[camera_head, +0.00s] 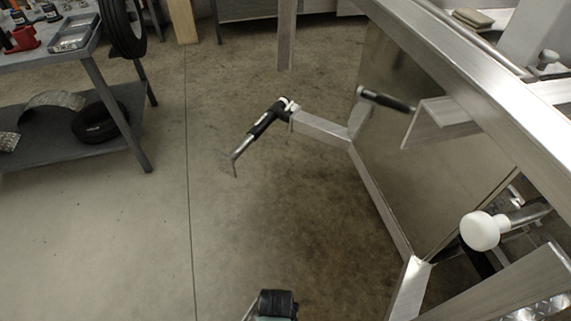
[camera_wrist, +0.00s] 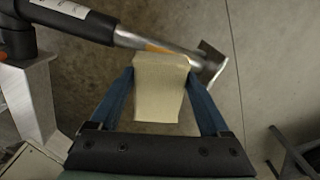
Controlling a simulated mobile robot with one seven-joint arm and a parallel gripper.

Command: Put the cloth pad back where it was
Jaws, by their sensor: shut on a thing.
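My gripper (camera_wrist: 160,76) is shut on a pale beige cloth pad (camera_wrist: 159,100) in the wrist view, with a blue finger on each side of it. The pad hangs between the fingers, and its far edge overlaps a metal shaft in the picture; I cannot tell whether they touch. In the head view a dark part of my arm shows at the bottom edge, but the fingers and held pad cannot be made out. Another flat beige pad-like thing (camera_head: 473,17) lies on the trailer at the upper right.
The aluminium trailer frame (camera_head: 480,75) fills the right. A workbench (camera_head: 48,55) stands at the left. The concrete floor between is clear.

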